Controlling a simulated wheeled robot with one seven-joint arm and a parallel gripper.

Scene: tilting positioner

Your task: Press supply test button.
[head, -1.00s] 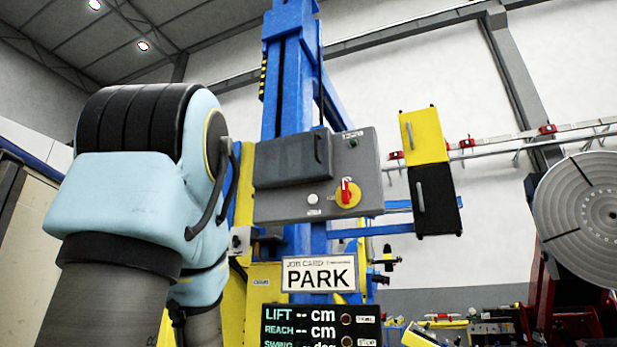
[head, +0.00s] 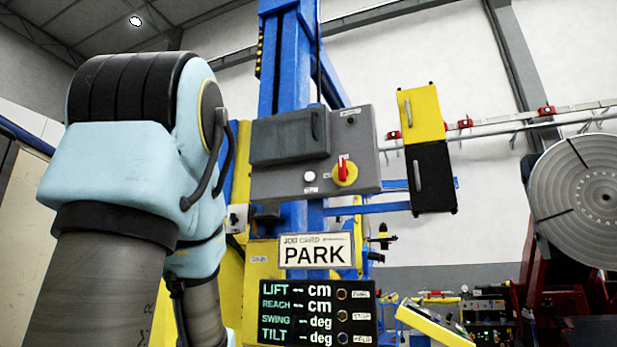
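A grey control box (head: 365,140) is mounted on the blue column. It has a dark hinged cover (head: 290,137) at its upper left, a small white round button (head: 309,177) with a label below, a red rotary switch on a yellow disc (head: 344,171), and a small dark green round element (head: 351,121) at the top right. The labels are too small to read, so I cannot tell which element is the supply test button. My arm fills the left side, apart from the box in the picture. My gripper is out of view.
Below the box are a "PARK" job card (head: 317,251) and a black display (head: 290,311) with dashes and several round buttons. A yellow and black cabinet (head: 422,115) hangs to the right. A grey slotted disc (head: 580,200) stands far right.

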